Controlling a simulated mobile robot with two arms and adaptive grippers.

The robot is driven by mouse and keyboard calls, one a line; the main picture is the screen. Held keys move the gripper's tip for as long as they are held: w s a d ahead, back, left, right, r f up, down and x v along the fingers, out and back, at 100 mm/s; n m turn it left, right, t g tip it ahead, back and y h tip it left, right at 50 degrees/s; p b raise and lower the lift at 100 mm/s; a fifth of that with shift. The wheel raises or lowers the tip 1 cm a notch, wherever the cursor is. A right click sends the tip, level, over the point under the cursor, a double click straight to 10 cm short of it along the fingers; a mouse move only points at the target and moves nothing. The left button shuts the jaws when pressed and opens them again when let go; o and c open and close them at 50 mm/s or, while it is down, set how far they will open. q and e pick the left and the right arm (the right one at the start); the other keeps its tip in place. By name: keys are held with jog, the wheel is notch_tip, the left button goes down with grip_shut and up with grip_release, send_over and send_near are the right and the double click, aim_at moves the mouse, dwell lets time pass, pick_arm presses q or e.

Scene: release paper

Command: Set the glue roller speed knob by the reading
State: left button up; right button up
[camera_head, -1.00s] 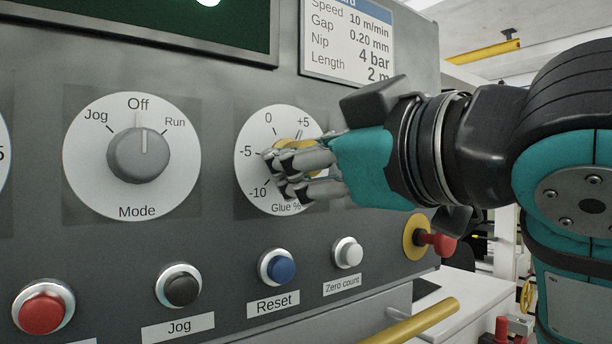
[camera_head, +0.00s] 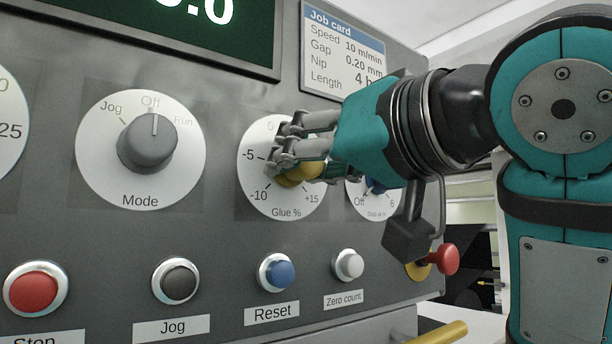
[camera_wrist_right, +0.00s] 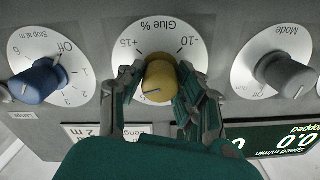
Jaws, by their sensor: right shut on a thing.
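The glue roller knob (camera_head: 287,180) is yellow, on a round white dial marked "Glue %" (camera_head: 284,204). My right gripper (camera_wrist_right: 155,92) is shut on the knob, with its fingers on both sides of it. In the right wrist view the yellow knob (camera_wrist_right: 160,78) shows upside down, with a dark line on its face pointing left and slightly down. Fingers hide part of the scale, so the exact setting is unclear. The green display (camera_head: 150,28) is cut off in the head view; in the wrist view the display (camera_wrist_right: 285,142) shows "0.0". My left gripper is not in view.
The mode knob (camera_head: 148,145) is left, pointing at Off. A blue stop knob (camera_wrist_right: 35,82) is close on the other side. Red, black, blue and white buttons (camera_head: 347,265) run below; a red knob (camera_head: 447,259) protrudes at right.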

jog(key=shift+f+m+b, duration=0.1)
jog(key=shift+m+b, duration=0.2)
jog(key=shift+m, duration=0.3)
jog(key=o, duration=1.2)
jog(key=shift+c, duration=0.2)
jog(key=shift+s+d, duration=0.1)
jog(key=shift+s, duration=0.1)
jog(key=v, duration=1.1)
jog(key=shift+s+d, duration=0.15)
jog(key=shift+s, duration=0.05)
